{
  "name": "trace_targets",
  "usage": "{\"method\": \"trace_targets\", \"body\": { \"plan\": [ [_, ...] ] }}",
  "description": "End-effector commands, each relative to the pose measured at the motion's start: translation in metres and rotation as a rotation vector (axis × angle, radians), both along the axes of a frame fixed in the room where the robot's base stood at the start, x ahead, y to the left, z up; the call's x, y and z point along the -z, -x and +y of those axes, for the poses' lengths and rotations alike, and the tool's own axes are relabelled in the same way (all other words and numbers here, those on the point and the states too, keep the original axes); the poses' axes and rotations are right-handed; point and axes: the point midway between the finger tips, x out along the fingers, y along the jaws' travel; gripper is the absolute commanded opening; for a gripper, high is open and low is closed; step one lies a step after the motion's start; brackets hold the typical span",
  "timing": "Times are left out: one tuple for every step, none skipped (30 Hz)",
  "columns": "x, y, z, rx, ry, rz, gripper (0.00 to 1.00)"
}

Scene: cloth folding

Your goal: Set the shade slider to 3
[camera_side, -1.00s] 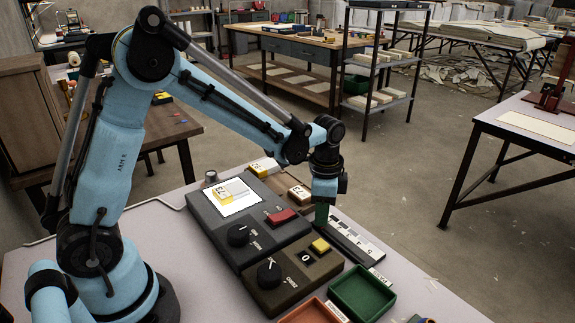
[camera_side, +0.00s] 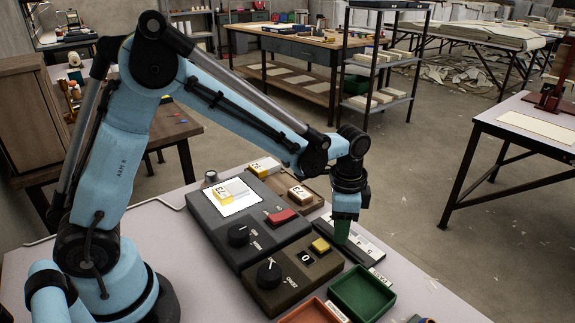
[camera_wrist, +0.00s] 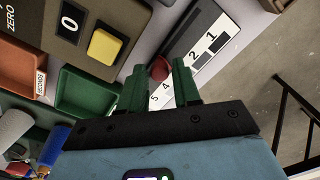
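The shade slider panel (camera_side: 364,249) is a dark strip with a white number scale at the right of the table. In the wrist view, the scale (camera_wrist: 203,44) shows 1, 2, 4 and 5; the place of 3 is behind a finger. The slider's red knob (camera_wrist: 160,69) appears between the two green fingertips, around the middle of the scale. Its exact number cannot be read. My gripper (camera_side: 343,231) points down over the panel; in the wrist view, its fingers (camera_wrist: 160,76) stand apart on both sides of the knob. Whether they press on it is unclear.
Left of the slider is a control box (camera_side: 292,274) with a dial, a counter reading 0 and a yellow button (camera_side: 320,245). A larger box (camera_side: 222,236) has a red switch. A green tray (camera_side: 362,293) and an orange tray (camera_side: 312,313) lie near the front.

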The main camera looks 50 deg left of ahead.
Motion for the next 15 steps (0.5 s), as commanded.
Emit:
{"method": "trace_targets", "body": {
  "plan": [
    [0.0, 0.0, 0.0, 0.0, 0.0, 0.0, 0.32],
    [-0.001, 0.0, 0.0, 0.0, 0.0, 0.0, 0.32],
    [-0.002, 0.0, 0.0, 0.0, 0.0, 0.0, 0.32],
    [-0.004, 0.0, 0.0, 0.0, 0.0, 0.0, 0.32],
    [-0.006, 0.0, 0.0, 0.0, 0.0, 0.0, 0.32],
    [-0.01, 0.0, 0.0, 0.0, 0.0, 0.0, 0.32],
    [-0.014, 0.0, 0.0, 0.0, 0.0, 0.0, 0.32],
    [-0.018, 0.0, 0.0, 0.0, 0.0, 0.0, 0.32],
    [-0.025, 0.0, 0.0, 0.0, 0.0, 0.0, 0.32],
    [-0.03, 0.0, 0.0, 0.0, 0.0, 0.0, 0.32],
    [-0.035, 0.0, 0.0, 0.0, 0.0, 0.0, 0.32],
    [-0.042, 0.0, 0.0, 0.0, 0.0, 0.0, 0.32],
    [-0.048, 0.0, 0.0, 0.0, 0.0, 0.0, 0.32],
    [-0.054, 0.0, 0.0, 0.0, 0.0, 0.0, 0.32],
    [-0.061, 0.0, 0.0, 0.0, 0.0, 0.0, 0.32]
  ]
}}
